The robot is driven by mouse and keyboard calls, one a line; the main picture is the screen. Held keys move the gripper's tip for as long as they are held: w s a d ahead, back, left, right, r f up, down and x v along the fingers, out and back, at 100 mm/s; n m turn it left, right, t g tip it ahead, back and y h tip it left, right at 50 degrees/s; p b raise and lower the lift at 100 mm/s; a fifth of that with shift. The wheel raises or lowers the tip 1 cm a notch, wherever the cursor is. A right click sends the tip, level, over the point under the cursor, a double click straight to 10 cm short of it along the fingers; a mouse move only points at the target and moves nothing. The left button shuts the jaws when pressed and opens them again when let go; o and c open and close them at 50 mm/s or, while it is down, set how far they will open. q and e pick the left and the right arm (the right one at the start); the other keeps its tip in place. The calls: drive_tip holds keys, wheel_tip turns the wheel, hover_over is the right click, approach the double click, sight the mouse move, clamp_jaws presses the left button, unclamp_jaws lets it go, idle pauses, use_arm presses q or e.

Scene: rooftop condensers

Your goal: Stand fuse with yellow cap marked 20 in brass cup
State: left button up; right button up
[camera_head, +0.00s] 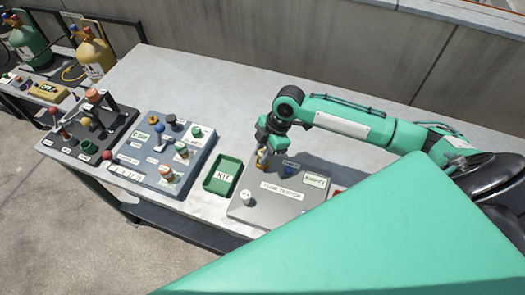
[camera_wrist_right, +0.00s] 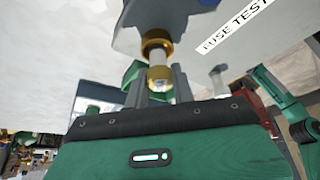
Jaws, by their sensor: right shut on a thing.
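My right gripper (camera_head: 263,158) points down at the back left of the grey fuse tester box (camera_head: 262,212). It is shut on a fuse (camera_wrist_right: 159,74) with a pale body and a brass-coloured band, seen between the fingers in the right wrist view. A brass cup (camera_wrist_right: 157,41) on the grey box lines up with the far end of the fuse. I cannot tell whether that end is inside the cup or just in front of it. The cap's number is not readable. The left gripper is not in view.
A green tray (camera_head: 222,176) stands left of the tester. A blue-grey panel (camera_head: 160,152) and a dark panel (camera_head: 87,138) with several coloured parts stand further left. A white knob (camera_head: 246,198) and a blue knob (camera_head: 289,171) are on the tester. The table behind is clear.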

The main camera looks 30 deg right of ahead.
drive_tip(key=shift+f, duration=0.65)
drive_tip(key=o, duration=1)
drive_tip(key=shift+o, duration=0.2)
drive_tip(key=shift+b, duration=0.3)
drive_tip(key=b+v, duration=0.2)
drive_tip(key=v, duration=1.1)
drive_tip(key=shift+d+r+b, duration=0.2)
drive_tip(key=shift+r+b, duration=0.1)
